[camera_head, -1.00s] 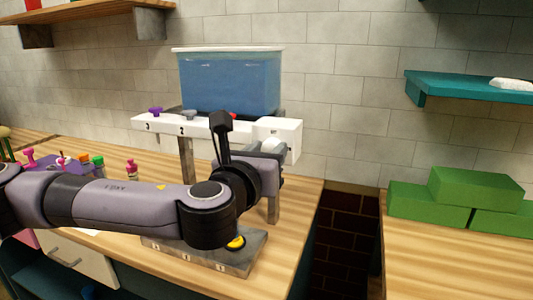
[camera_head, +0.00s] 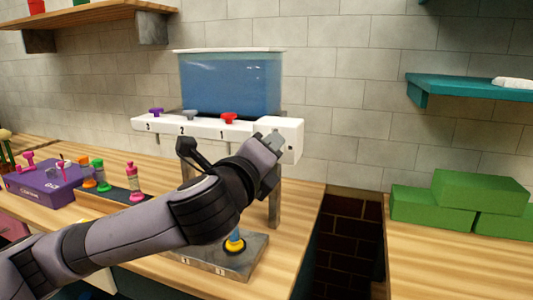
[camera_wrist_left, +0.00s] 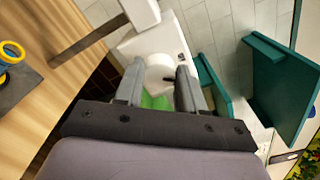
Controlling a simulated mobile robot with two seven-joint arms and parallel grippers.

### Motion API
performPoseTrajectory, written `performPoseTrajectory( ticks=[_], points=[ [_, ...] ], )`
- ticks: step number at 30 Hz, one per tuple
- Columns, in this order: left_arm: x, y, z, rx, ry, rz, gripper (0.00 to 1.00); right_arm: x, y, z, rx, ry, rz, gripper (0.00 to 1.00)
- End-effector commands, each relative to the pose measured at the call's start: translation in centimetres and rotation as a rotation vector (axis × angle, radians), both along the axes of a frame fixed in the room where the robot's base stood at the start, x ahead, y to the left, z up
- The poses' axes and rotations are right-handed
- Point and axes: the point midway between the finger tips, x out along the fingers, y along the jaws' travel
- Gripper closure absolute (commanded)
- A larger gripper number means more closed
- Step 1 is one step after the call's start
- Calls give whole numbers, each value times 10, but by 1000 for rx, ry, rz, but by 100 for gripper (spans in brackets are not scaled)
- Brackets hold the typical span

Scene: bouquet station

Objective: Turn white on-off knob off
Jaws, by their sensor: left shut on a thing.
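The white on-off knob (camera_wrist_left: 158,72) shows in the left wrist view between the two grey fingers of my left gripper (camera_wrist_left: 160,85). It sits on the white box (camera_head: 288,138) at the right end of the white numbered bar (camera_head: 205,130). In the head view my left gripper (camera_head: 268,142) is at the front of this box, and gripper and wrist hide the knob. The gripper is shut on the knob. The knob's turn position cannot be read. My right gripper is not in view.
A blue water tank (camera_head: 230,82) stands above the bar, with purple, grey and red valves along it. Below is a grey base plate (camera_head: 248,258) with a yellow ring. A purple box (camera_head: 45,185) and small bottles stand left. Green blocks (camera_head: 455,200) lie right, beyond a gap.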

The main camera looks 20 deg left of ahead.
Motion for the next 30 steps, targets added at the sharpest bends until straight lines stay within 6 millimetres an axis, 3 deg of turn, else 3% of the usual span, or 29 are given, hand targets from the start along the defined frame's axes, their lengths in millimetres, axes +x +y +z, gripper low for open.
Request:
performPoseTrajectory(
  ticks=[15, 30],
  points=[
    [0, 1, -3, -454, 19, 2, 92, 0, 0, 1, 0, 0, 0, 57],
    [0, 1, -3, -646, 23, 1, 92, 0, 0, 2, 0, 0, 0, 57]
  ],
)
